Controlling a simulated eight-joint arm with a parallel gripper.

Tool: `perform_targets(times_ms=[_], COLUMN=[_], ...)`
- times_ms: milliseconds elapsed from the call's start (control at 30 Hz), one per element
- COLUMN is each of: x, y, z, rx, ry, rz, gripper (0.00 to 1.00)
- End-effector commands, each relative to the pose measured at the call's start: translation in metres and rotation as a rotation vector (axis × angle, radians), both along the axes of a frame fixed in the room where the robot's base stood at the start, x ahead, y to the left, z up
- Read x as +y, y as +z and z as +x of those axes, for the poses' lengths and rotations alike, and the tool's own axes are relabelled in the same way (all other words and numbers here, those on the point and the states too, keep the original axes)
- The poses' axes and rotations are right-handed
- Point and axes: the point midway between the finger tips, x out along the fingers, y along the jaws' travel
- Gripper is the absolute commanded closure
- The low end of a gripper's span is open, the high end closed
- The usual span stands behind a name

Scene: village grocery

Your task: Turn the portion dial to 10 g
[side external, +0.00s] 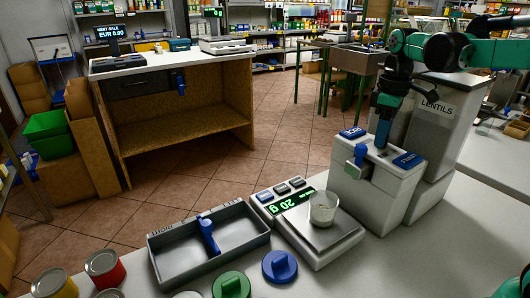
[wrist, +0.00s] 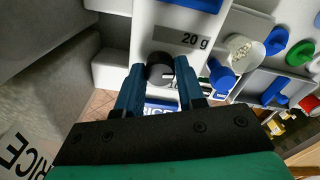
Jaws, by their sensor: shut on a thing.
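The portion dial (wrist: 160,58) is a dark round knob on top of the white dispenser (side external: 372,185), seen in the wrist view between my fingertips. My gripper (wrist: 160,78) is shut on it from both sides, and the fingers hide part of it. In the side view my gripper (side external: 381,148) points down onto the dispenser's top, and the dial itself is hard to make out. A grey panel (wrist: 182,38) beside the dial reads 20 g. Small white and dark markings by the right finger are partly covered.
A blue lever (side external: 360,155) sits on the dispenser's front. A clear cup (side external: 323,208) with pale grains stands on the scale (side external: 335,242), whose green display reads 20 g. A LENTILS bin (side external: 437,112) stands behind.

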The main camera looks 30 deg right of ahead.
Motion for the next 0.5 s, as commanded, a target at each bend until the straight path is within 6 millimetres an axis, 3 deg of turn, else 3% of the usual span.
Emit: perform_targets(times_ms=[500], x=[0.0], y=[0.0006], z=[0.0], rx=[0.0], ry=[-0.487], rz=[0.0], gripper=[1.0])
